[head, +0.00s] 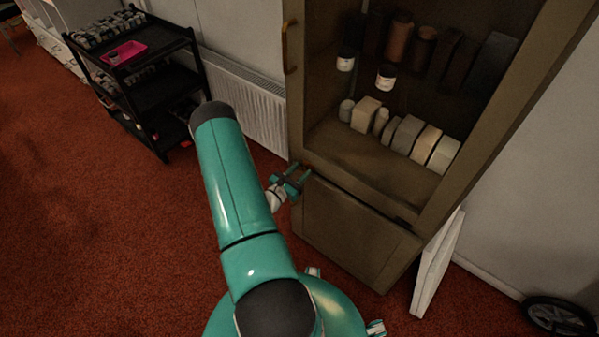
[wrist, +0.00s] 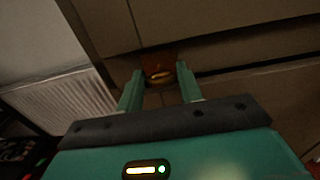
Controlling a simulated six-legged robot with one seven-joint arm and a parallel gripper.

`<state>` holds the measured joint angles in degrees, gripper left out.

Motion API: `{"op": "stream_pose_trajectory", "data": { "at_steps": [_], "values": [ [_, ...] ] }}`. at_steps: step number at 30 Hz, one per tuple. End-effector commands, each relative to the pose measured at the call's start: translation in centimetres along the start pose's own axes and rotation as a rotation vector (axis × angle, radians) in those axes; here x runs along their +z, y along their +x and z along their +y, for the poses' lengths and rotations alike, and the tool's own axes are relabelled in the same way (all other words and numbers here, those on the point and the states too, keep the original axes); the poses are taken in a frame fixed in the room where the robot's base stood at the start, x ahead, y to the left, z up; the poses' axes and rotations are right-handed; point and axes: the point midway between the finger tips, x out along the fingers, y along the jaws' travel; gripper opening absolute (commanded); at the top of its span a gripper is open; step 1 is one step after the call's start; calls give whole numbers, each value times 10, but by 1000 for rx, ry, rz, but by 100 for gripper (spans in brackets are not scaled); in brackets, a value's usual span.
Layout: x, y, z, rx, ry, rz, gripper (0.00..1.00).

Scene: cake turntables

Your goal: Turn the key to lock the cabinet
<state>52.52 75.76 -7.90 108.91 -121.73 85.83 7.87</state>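The brown cabinet (head: 360,230) stands right of centre in the head view, with shelves showing in its upper part and a flat panel below. In the wrist view the cabinet front (wrist: 220,30) fills the top. A small brass-coloured piece, which looks like the key (wrist: 158,75), sits against a reddish-brown patch on it. My gripper (head: 298,176) is at the cabinet's left edge, near the seam between upper and lower parts. In the wrist view its fingers (wrist: 160,78) are apart, one on each side of the key, with gaps showing. The key cannot be made out in the head view.
A brass handle (head: 289,48) is on the cabinet's upper left edge. A white radiator (head: 245,105) is on the wall to the left, beside a black cart (head: 150,90). A white panel (head: 437,262) leans at the cabinet's right side. Red carpet at left is clear.

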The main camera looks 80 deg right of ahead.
Motion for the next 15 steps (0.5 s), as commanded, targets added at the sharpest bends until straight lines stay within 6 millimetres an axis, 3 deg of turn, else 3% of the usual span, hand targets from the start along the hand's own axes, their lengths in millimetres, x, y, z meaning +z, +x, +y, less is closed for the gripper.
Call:
{"op": "stream_pose_trajectory", "data": {
  "at_steps": [3,15],
  "values": [
    [0,0,0,0,0,0,13],
    [0,-1,2,4,-64,-2,14]
  ]
}}
